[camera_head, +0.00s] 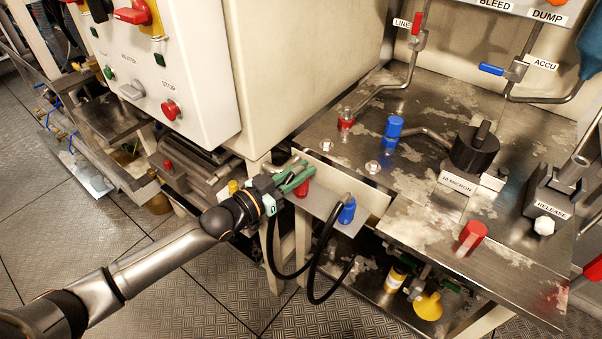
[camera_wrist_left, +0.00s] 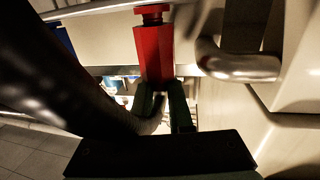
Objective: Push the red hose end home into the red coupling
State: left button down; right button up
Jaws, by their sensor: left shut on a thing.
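My left gripper (camera_head: 292,178), with green fingers, is shut on the red hose end (camera_head: 303,187) beside the small pale shelf at the bench's front edge. In the left wrist view the red hose end (camera_wrist_left: 153,55) stands out beyond the fingers (camera_wrist_left: 162,100), its narrower tip pointing away. I cannot tell whether it touches the shelf. A black hose (camera_wrist_left: 95,75) runs close by on the left. The red coupling (camera_head: 346,120) is on the steel bench top, behind and right of the gripper, apart from the hose end. My right gripper is not in view.
A blue hose end (camera_head: 347,210) sits at the shelf's (camera_head: 322,205) right part, its black hose (camera_head: 313,280) looping below. A blue coupling (camera_head: 393,130) stands right of the red one. A white control box (camera_head: 165,65) rises left. A red cylinder (camera_head: 471,236) stands on the bench.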

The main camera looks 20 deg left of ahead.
pick_arm(q)
notch_tip(320, 180, up, 3)
jog(key=shift+p, duration=0.45)
jog(key=s+d+r+p, duration=0.4)
jog(key=s+d+r, duration=0.4)
jog(key=s, duration=0.3)
jog(key=shift+s+r, duration=0.3)
jog(key=shift+r, duration=0.35)
jog(key=c, duration=1.4)
grip_release()
grip_shut()
